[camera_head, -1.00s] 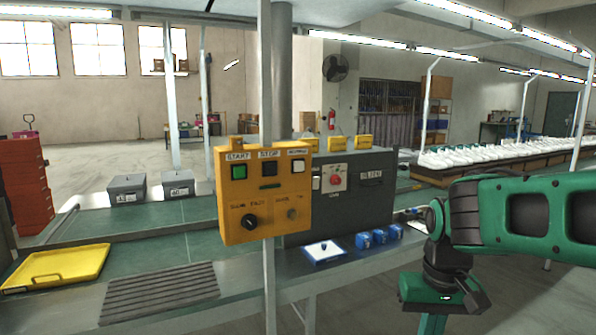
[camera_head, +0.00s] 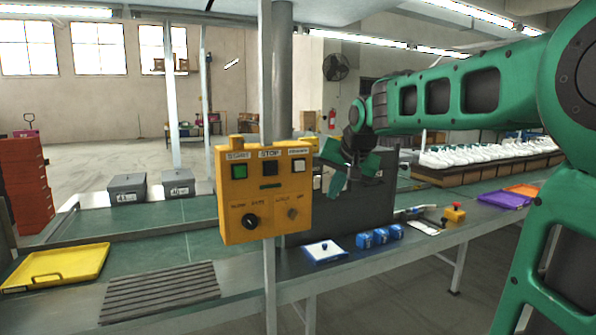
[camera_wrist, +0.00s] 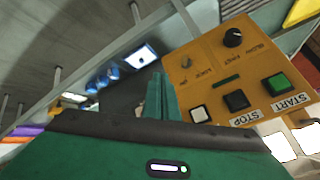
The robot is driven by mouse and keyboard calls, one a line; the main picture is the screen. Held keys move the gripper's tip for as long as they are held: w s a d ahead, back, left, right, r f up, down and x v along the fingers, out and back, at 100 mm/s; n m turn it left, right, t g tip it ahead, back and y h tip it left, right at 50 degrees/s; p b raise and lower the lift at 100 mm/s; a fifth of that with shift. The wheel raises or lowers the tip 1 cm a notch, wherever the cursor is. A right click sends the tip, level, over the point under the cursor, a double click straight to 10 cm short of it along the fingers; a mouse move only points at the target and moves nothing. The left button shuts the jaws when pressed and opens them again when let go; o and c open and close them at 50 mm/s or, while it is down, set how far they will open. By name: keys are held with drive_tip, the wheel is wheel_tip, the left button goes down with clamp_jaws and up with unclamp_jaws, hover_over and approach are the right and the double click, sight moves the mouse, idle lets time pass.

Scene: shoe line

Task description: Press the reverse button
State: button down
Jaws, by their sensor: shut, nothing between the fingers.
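The yellow control panel (camera_head: 263,190) hangs on a grey post, facing the front. In its top row are a green START button (camera_head: 238,171), a black STOP button (camera_head: 269,168) and a white button (camera_head: 299,165) at the right, whose small label is hard to read. My gripper (camera_head: 334,184) is shut and empty, just right of the panel and apart from it. In the wrist view the panel looks upside down. The white button (camera_wrist: 199,114) shows there right of my shut fingers (camera_wrist: 160,92); its label is hidden behind my gripper.
A dark grey cabinet (camera_head: 300,222) stands behind and right of the panel. A selector knob (camera_head: 250,221) and a key switch (camera_head: 292,213) sit lower on the panel. The grey post (camera_head: 268,270) runs in front of the bench.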

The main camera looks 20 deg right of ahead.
sight(300, 166)
drive_tip(key=shift+t, duration=0.5)
drive_tip(key=w+r, duration=0.1)
drive_tip(key=w, duration=0.1)
drive_tip(key=w+a+r, duration=0.1)
drive_tip(key=w+r, duration=0.1)
drive_tip(key=shift+w+a+r, duration=0.15)
drive_tip(key=shift+w+r, duration=0.1)
drive_tip(key=shift+r, duration=0.05)
drive_tip(key=shift+w, duration=0.1)
drive_tip(key=shift+w, duration=4.3)
drive_tip(key=shift+w, duration=0.15)
drive_tip(key=shift+w, duration=0.2)
